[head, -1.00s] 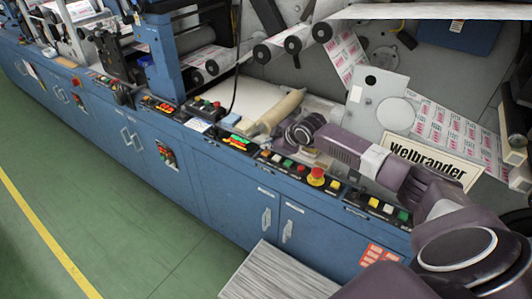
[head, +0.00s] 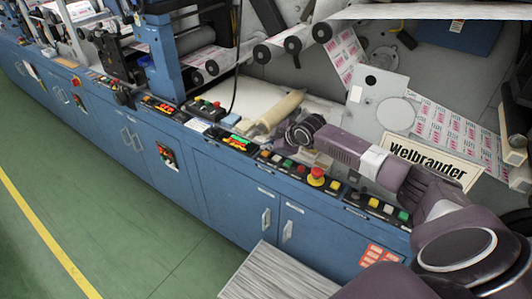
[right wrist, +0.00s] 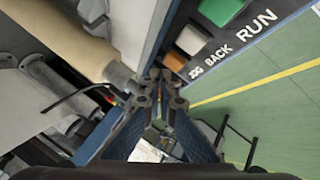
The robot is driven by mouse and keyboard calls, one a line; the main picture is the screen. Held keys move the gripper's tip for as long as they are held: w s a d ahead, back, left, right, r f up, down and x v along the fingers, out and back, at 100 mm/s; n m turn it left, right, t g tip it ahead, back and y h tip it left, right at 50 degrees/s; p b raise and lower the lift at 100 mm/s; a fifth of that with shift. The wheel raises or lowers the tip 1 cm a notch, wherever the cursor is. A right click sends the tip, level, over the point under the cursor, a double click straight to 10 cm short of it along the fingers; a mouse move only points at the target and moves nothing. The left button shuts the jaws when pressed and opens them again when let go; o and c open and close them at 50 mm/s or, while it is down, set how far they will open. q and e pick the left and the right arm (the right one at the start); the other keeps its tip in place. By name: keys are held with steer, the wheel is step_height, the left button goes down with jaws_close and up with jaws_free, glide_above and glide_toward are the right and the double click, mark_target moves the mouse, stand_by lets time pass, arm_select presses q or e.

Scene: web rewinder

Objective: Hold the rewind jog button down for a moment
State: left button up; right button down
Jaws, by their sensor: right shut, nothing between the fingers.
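The rewind control panel shows in the right wrist view with a green button (right wrist: 222,10) by RUN, a white button (right wrist: 190,40) by BACK, and a dark orange button (right wrist: 174,61) by JOG. My right gripper (right wrist: 160,88) is shut and empty. Its fingertips lie beside the JOG button in the picture; I cannot tell whether they touch it. In the head view my right arm reaches in over the panel, its fingertips hard to make out. There the JOG button looks yellow (head: 265,153), at the left end of the row. My left gripper is not in view.
A red emergency stop knob (head: 316,176) stands on the console right of these buttons. A beige core (head: 275,112) lies behind the panel and shows close to my gripper in the right wrist view (right wrist: 70,35). Green floor (head: 120,230) lies open in front.

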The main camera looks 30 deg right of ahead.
mark_target(267, 154)
steer(key=shift+f, duration=0.35)
steer(key=shift+s+f+b, duration=0.1)
steer(key=shift+f+b, duration=0.2)
steer(key=shift+f, duration=0.3)
stand_by(1.7)
steer(key=shift+r, duration=0.15)
stand_by(1.3)
steer(key=shift+r+p, duration=0.9)
step_height(267, 154, up, 5)
steer(key=p, duration=0.4)
steer(key=shift+r+p, duration=0.1)
steer(key=shift+p, duration=0.2)
steer(key=shift+f, duration=0.2)
